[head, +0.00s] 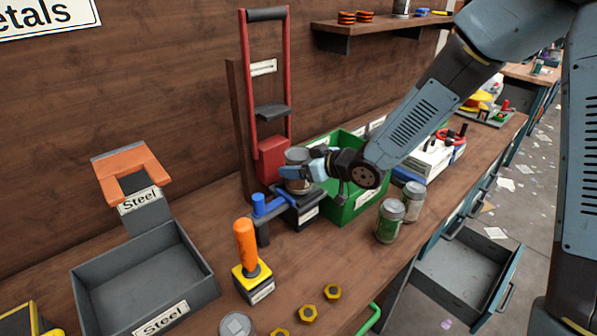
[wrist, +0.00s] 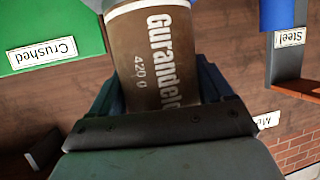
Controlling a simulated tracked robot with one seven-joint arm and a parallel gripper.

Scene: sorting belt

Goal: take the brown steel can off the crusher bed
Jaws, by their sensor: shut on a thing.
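The brown steel can (head: 298,156) stands upright at the crusher bed (head: 301,216), a dark block with a white label below the red press. My gripper (head: 303,172) reaches in from the right and is shut on the can around its side, hiding part of it. In the wrist view the can (wrist: 160,60) fills the middle, brown with white lettering and "420 g", between my fingers (wrist: 165,90). I cannot tell whether the can's base touches the bed.
A green bin (head: 343,212) labelled "Crushed" in the wrist view stands right of the bed. A blue-handled lever (head: 270,207) is close at its left. Two cans (head: 390,220) (head: 413,200) stand at the front right. A grey Steel tray (head: 145,275) and orange-handled lever (head: 246,245) are left.

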